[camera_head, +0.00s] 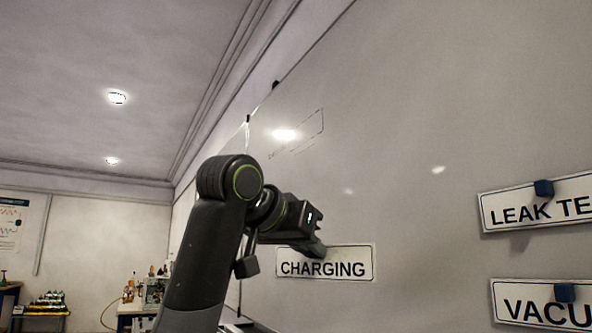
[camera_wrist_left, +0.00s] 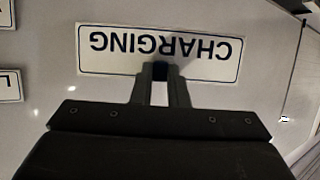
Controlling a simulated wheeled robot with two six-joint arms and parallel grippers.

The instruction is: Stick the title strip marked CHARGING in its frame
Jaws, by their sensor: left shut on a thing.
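The white title strip marked CHARGING (camera_head: 345,270) has a dark border and shows level, right of my left arm, in front of the whiteboard. My left gripper (camera_head: 314,249) is at its top edge, shut on the strip's small dark block. In the left wrist view the strip (camera_wrist_left: 110,52) appears upside down, with the fingers (camera_wrist_left: 160,76) closed around the dark block (camera_wrist_left: 160,70). I cannot tell whether the strip touches the board. A thin drawn frame (camera_head: 323,122) with faint lettering is on the board, above the gripper. My right gripper is not in view.
The whiteboard (camera_head: 420,110) fills the right side. Strips reading LEAK TE (camera_head: 510,197) and VACU (camera_head: 522,305), cut off by the picture edge, sit at right with blue blocks. The board between them and the drawn frame is bare. Benches with equipment (camera_head: 150,290) stand far left.

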